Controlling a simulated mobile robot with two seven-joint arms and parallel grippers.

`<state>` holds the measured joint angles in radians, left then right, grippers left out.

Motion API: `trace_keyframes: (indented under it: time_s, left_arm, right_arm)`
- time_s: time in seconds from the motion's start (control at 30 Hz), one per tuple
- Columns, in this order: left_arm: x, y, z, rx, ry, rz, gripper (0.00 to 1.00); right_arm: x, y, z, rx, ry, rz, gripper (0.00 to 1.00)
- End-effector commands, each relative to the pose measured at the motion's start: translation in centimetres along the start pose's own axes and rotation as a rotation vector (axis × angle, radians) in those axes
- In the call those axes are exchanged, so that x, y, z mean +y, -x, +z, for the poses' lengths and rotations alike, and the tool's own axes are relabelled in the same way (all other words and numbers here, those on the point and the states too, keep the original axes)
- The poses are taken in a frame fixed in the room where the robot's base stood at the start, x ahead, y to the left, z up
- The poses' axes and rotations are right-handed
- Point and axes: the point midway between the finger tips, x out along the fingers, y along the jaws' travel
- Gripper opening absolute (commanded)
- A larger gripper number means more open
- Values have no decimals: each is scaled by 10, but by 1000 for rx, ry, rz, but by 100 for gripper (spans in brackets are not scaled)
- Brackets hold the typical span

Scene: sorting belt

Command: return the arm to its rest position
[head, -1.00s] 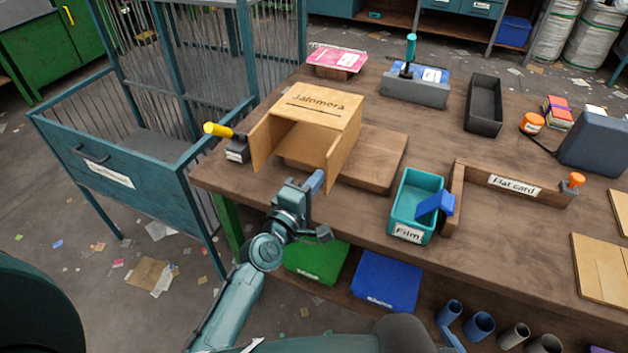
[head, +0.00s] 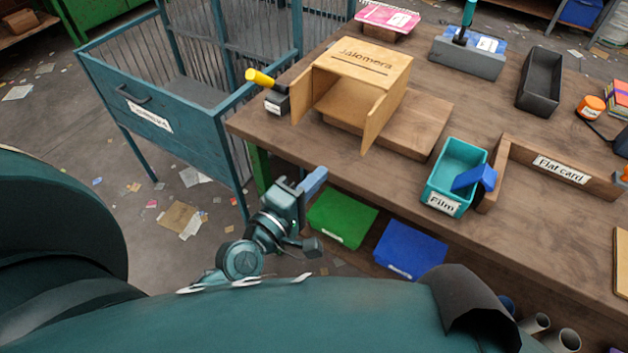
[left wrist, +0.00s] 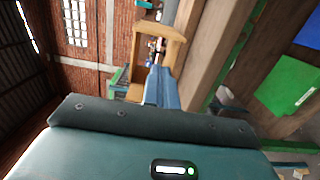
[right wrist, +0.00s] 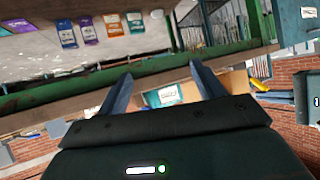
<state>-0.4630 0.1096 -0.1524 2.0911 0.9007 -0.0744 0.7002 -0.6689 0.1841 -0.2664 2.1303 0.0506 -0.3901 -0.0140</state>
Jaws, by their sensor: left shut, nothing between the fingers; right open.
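My left gripper (head: 314,182) is shut and empty. In the head view it is in front of the workbench's near edge, below and apart from the wooden box marked "Jalomera" (head: 372,62). In the left wrist view its blue fingers (left wrist: 161,88) are together, with the wooden box beyond them. My right gripper (right wrist: 160,88) shows only in the right wrist view. Its two blue fingers stand apart with nothing between them.
The workbench (head: 300,148) carries a teal Film bin (head: 444,203), a Flat card tray (head: 600,187) and a black tray (head: 540,80). A blue wire cage (head: 165,115) stands left. Green (head: 342,216) and blue (head: 411,250) bins sit under the bench.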

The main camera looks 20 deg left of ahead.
Motion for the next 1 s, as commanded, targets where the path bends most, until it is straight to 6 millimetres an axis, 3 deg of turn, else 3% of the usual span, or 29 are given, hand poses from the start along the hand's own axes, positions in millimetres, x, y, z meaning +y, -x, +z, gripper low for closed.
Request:
trace_keyframes:
  time_s: [0.27,0.37,0.47,0.6,0.7,0.83,1.0]
  left_arm:
    - [-2,9,4,-13,-62,-21,0]
    - [-14,18,15,-62,-269,-92,0]
    - [-36,36,29,-156,-600,-197,0]
    - [-69,66,41,-318,-1055,-327,0]
    - [-86,85,42,-419,-1298,-388,0]
    - [-98,98,42,-495,-1466,-424,0]
    - [-101,100,41,-509,-1501,-431,0]
  right_arm:
    - [-1,2,-3,0,-5,0,68]
    - [-1,7,-10,-3,-4,4,68]
    - [2,12,-16,-15,-4,15,68]
    - [7,16,-11,-52,-3,34,68]
    - [8,17,-8,-70,-3,40,68]
    - [11,18,-5,-82,-2,47,68]
    - [13,16,-2,-86,-1,51,68]
